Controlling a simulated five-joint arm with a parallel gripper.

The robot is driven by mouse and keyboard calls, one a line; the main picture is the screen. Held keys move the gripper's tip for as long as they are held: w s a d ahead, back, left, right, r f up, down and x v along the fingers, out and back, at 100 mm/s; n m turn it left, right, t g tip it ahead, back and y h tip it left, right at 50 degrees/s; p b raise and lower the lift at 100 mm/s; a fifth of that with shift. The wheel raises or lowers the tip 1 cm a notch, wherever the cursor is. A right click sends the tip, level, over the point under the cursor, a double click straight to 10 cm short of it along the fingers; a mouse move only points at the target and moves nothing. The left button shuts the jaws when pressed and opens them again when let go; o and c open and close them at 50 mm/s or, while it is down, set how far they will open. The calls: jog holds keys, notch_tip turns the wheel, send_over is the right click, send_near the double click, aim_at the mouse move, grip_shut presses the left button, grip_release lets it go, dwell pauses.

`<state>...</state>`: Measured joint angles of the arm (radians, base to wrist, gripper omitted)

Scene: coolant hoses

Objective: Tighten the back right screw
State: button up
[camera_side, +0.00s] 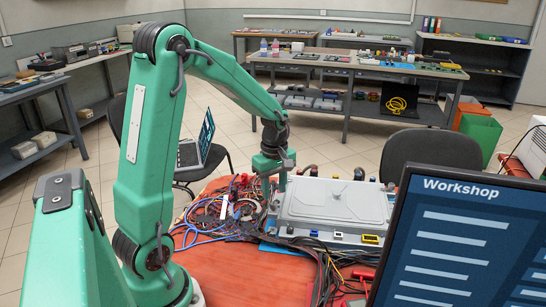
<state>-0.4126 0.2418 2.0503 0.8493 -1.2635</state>
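A light grey metal unit (338,207) with a raised lid lies on the red worktable. My gripper (283,182) points down at the unit's back left corner as seen here. I cannot tell whether it touches the unit or is just behind it. Its fingers are too small and too covered to show if they are open or shut. No single screw can be made out, and the unit's back right corner shows no clear screw head at this size. Dark hose ends or fittings (310,170) stand along the unit's back edge.
Tangled cables (220,212) lie left of the unit, and more run along its front. A yellow connector (371,239) sits on its front side. A monitor (460,240) covers the right foreground. The red tabletop (245,272) is clear at the front left.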

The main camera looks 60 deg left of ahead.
aim_at(274, 203)
jog(key=shift+f, duration=2.15)
jog(key=shift+c, duration=0.2)
grip_shut()
